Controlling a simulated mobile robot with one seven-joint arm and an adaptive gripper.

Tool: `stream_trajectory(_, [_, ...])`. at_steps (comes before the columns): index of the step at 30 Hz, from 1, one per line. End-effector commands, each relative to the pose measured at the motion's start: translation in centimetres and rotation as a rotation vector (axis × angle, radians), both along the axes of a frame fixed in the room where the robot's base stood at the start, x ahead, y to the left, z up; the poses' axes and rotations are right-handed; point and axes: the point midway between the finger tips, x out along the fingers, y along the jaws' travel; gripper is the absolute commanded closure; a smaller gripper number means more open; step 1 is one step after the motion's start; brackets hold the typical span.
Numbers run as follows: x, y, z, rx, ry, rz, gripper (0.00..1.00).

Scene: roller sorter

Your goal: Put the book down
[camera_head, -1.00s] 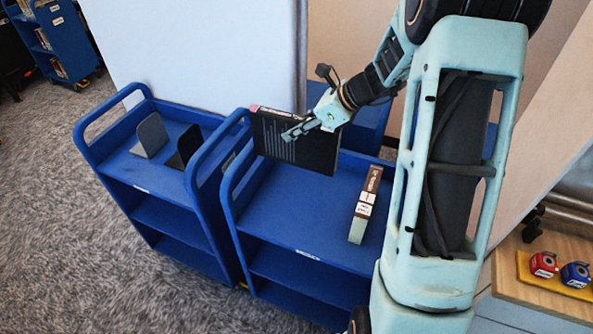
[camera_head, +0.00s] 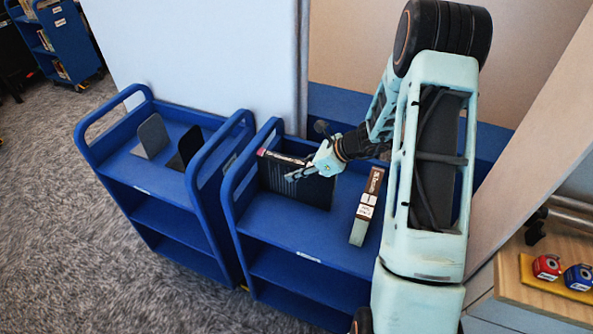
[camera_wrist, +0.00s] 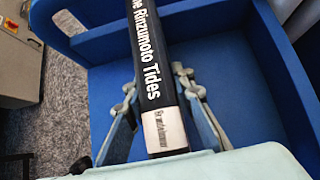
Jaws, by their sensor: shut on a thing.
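The book (camera_head: 297,185) is black with white spine lettering, which reads "Rinzumoto Tides" in the wrist view (camera_wrist: 150,60). My gripper (camera_head: 305,170) is shut on it, with one finger on each side of the spine in the wrist view (camera_wrist: 155,95). The book stands upright at the left part of the right blue cart's top shelf (camera_head: 285,228). Its lower edge looks at or very near the shelf; I cannot tell whether it touches.
A second blue cart (camera_head: 165,185) on the left carries a grey bookend (camera_head: 152,136) and a black bookend (camera_head: 187,148). Raised blue side rails flank the shelf.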

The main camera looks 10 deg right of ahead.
Motion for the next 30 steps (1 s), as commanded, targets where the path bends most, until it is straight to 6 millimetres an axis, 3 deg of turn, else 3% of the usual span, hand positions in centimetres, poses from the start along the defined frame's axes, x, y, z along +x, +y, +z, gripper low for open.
stream_trajectory(9, [0.1,0.0,-0.1,0.001,-0.003,0.001,1.00])
stream_trajectory(10, [0.0,0.0,-0.3,-0.001,-0.001,0.000,0.76])
stream_trajectory(15, [0.0,0.0,-0.1,-0.001,-0.001,0.000,0.60])
stream_trajectory(25, [0.0,0.0,0.2,-0.001,-0.001,0.000,0.60])
stream_trajectory(30, [-0.8,-1.6,1.9,-0.002,-0.005,-0.003,0.60])
